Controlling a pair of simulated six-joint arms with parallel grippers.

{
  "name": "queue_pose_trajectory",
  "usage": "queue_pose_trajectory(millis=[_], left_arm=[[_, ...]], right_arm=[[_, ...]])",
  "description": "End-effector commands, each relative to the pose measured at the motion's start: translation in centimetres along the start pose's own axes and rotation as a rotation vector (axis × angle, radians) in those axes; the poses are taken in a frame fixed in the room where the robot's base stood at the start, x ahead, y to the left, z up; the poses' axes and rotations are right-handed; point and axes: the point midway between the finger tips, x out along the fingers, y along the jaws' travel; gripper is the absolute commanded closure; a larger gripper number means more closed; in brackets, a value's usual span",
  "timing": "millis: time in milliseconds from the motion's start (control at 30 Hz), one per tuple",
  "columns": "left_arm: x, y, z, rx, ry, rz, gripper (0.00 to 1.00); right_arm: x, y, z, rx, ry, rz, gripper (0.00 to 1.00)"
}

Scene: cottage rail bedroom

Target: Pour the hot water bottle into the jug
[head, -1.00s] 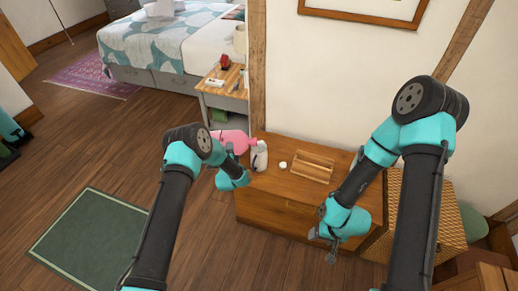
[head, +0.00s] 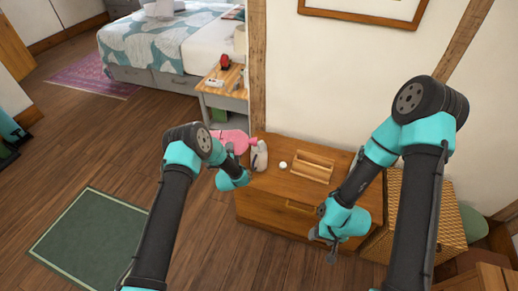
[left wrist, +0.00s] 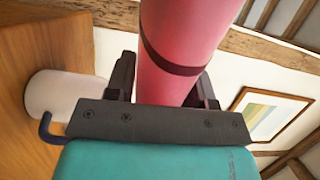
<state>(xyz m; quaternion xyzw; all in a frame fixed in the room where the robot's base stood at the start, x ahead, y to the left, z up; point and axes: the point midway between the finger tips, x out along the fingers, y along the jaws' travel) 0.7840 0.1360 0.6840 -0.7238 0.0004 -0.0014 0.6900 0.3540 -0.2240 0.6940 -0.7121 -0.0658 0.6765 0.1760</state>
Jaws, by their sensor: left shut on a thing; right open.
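The pink hot water bottle (head: 235,136) is held roughly on its side above the left end of the wooden cabinet, its narrow end toward the jug. My left gripper (head: 238,154) is shut on it; the left wrist view shows the pink body (left wrist: 180,45) with a dark band between the fingers. The white jug (head: 260,157) stands upright on the cabinet, just right of the bottle. In the left wrist view the jug (left wrist: 62,93) shows a dark blue handle. I cannot tell whether water is flowing. My right gripper (head: 322,246) is open and empty at the cabinet's front.
The wooden cabinet (head: 275,220) also bears a small white round thing (head: 283,165) and a wooden caddy (head: 313,167) right of the jug. A bedside table (head: 222,100) stands behind at the left. A woven basket (head: 440,225) is at the right. The wall rises close behind.

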Motion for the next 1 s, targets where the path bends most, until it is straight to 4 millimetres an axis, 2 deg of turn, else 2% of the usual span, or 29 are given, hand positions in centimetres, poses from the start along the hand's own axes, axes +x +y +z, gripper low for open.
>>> queue_pose_trajectory(millis=[1000], left_arm=[[0.06, -0.25, -0.03, 0.01, 0.0, -0.002, 0.99]], right_arm=[[0.0, 0.0, 0.0, 0.0, 0.0, 0.0, 0.35]])
